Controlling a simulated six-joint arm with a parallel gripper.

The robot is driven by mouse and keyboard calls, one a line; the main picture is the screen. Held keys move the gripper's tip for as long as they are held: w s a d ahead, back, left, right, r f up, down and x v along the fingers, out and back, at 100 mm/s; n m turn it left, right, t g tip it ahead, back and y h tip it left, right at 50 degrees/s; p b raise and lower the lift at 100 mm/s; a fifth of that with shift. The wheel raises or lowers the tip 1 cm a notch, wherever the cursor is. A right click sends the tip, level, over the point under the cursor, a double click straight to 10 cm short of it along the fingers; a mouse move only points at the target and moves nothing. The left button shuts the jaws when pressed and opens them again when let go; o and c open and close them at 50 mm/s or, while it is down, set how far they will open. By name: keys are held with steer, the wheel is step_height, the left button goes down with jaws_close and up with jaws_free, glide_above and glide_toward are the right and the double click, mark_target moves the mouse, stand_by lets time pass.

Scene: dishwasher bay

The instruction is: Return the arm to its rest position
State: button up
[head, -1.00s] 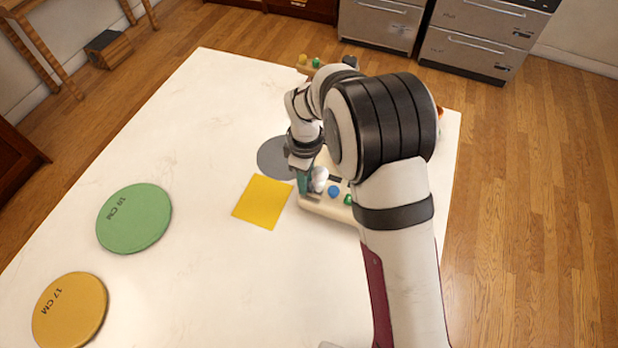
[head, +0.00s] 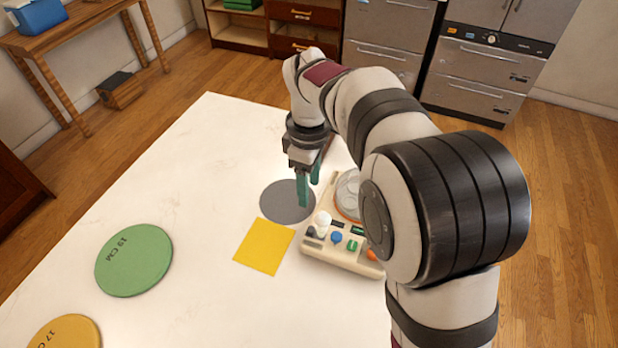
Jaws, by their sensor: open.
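My gripper (head: 309,190) points down with its two teal fingers apart and nothing between them. In the head view it is above the table, over the right part of the grey disc (head: 283,206) and beside the cream device (head: 340,262). The device has a white knob, coloured buttons and a clear round part with an orange rim (head: 348,198). My arm hides the right side of the device and the table behind it.
A yellow square (head: 264,246) lies in front of the grey disc. A green disc (head: 134,260) marked 19 CM and an orange disc (head: 66,335) marked 17 CM lie at the left. The white table (head: 200,170) is bare between them.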

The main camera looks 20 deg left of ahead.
steer(key=shift+r, duration=0.75)
steer(key=s+d+r+m+y, duration=0.1)
steer(key=s+d+r+m, duration=0.1)
steer(key=s+d+m, duration=0.7)
steer(key=s+d+r+m, duration=0.2)
steer(key=s+d+m, duration=0.4)
steer(key=d, duration=0.4)
steer(key=s+d+f+m, duration=0.3)
steer(key=s+m, duration=0.4)
steer(key=m, duration=0.1)
steer(key=shift+s+d+f+m+y, duration=0.2)
steer(key=shift+s+f+m+y, duration=0.1)
steer(key=shift+s+y, duration=0.1)
